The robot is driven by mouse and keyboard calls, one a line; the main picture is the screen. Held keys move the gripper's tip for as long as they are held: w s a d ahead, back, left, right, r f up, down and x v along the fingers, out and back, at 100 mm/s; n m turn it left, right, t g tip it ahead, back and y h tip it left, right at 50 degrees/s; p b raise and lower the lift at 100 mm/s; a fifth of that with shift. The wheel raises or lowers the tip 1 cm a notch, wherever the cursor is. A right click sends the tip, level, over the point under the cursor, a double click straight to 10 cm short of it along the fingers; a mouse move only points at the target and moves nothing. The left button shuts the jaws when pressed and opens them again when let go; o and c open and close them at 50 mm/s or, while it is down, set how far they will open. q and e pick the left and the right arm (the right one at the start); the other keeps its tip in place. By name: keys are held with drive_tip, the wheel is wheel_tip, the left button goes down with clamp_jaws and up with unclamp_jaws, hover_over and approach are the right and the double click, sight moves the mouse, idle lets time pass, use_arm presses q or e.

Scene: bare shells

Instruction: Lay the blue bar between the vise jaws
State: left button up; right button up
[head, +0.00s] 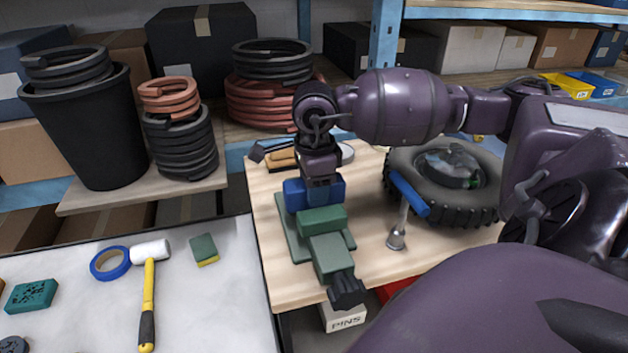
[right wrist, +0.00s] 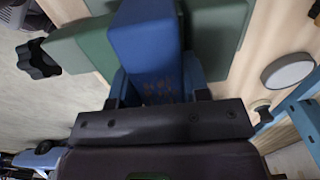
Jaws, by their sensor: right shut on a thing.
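The green vise (head: 330,252) stands on the wooden bench, with its black handle knob (head: 346,290) toward the front. My right gripper (head: 320,192) comes down from above at the vise's back end and is shut on the blue bar (head: 296,196). In the right wrist view the blue bar (right wrist: 147,45) sticks out from between my fingers, with green vise parts (right wrist: 215,38) on both sides of it. I cannot tell whether the bar sits down between the jaws or is just above them. The far jaw is mostly hidden behind bar and gripper in the head view. My left gripper is not in view.
A tire (head: 445,200) and a blue-handled tool (head: 408,195) stand right of the vise. A wooden-handled brush (head: 285,157) lies behind it. A mallet (head: 148,290), blue tape (head: 109,263) and sponges lie on the white table (head: 215,310) at left.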

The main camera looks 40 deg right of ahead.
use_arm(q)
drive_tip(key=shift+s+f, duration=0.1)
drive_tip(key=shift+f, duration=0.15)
use_arm(e)
drive_tip(key=shift+s+a+f, duration=0.15)
drive_tip(key=shift+s+f, duration=0.1)
drive_tip(key=shift+f, duration=0.4)
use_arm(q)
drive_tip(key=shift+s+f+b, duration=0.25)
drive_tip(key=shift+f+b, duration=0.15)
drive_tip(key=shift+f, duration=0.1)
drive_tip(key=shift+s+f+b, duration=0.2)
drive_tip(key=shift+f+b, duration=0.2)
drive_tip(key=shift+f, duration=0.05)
use_arm(e)
drive_tip(key=shift+s+a+f, duration=0.1)
drive_tip(key=shift+s+f, duration=0.15)
drive_tip(key=shift+f, duration=0.65)
drive_tip(key=o, duration=0.9)
drive_tip(key=shift+o, duration=0.2)
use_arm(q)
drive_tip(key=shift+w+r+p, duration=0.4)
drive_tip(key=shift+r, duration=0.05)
use_arm(e)
drive_tip(key=shift+w+r, duration=0.35)
drive_tip(key=shift+r, duration=0.35)
